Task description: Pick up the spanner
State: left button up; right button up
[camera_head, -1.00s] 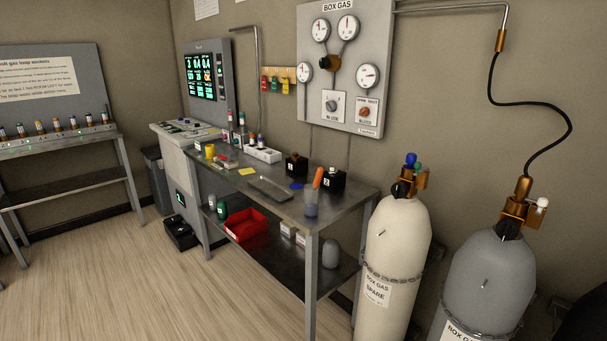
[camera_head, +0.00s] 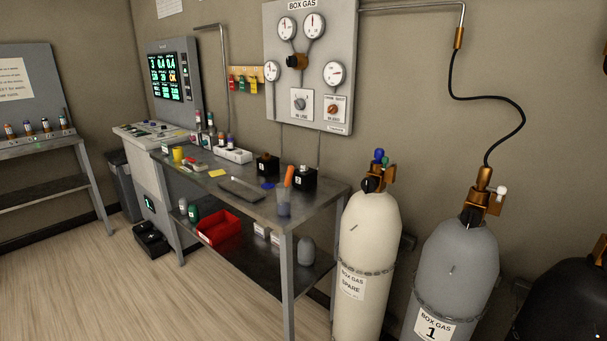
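I cannot make out a spanner for certain in the head view. The metal workbench (camera_head: 325,200) against the wall holds several small items. Among them is a flat grey tray-like item (camera_head: 240,189) near the middle. A clear cup (camera_head: 284,209) with an orange-handled item (camera_head: 288,176) standing in it is near the right end. The items are too small to tell whether one of them is the spanner. Neither of my grippers is in view.
A cream cylinder (camera_head: 367,240) and a grey cylinder (camera_head: 458,262) stand right of the bench. A red bin (camera_head: 219,228) sits on its lower shelf. A gauge panel (camera_head: 312,70) hangs above. The wooden floor (camera_head: 110,285) at front left is clear.

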aim_at(194, 162)
jog(key=u, duration=0.75)
jog(key=i, duration=1.2)
jog(key=u, duration=0.55)
jog(key=i, duration=1.2)
jog(key=z, duration=1.05)
jog(key=i, duration=0.8)
jog(key=z, duration=0.6)
